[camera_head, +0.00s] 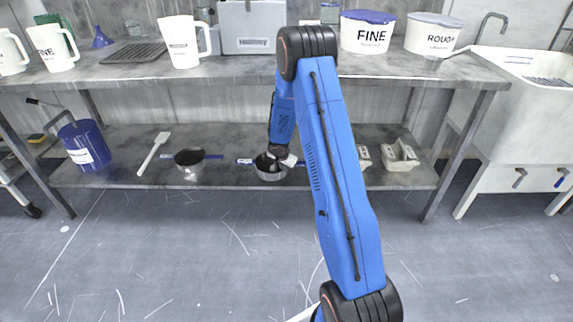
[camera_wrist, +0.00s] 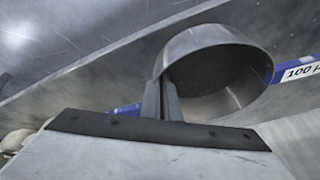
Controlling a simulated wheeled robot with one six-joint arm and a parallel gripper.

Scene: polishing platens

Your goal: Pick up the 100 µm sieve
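The 100 µm sieve is a round, shallow grey metal pan (camera_head: 270,174) at the lower shelf's middle. It fills the upper middle of the wrist view (camera_wrist: 219,98), with a blue-edged label (camera_wrist: 298,71) reading "100 µ" beside it, cut off by the frame. My gripper (camera_head: 277,155) reaches down at the sieve from above. In the wrist view its two narrow fingers (camera_wrist: 161,98) are close together, with the near-left part of the sieve's wall between them. The fingertips are hidden by the wall. I cannot tell whether the sieve is clear of the shelf.
A similar metal pan (camera_head: 190,164) and a white spatula (camera_head: 154,153) lie left on the lower shelf (camera_head: 110,172), with a blue bucket (camera_head: 84,146) farther left. Pale blocks (camera_head: 400,155) sit right. The table top (camera_head: 245,69) overhangs the shelf and carries jugs and tubs.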

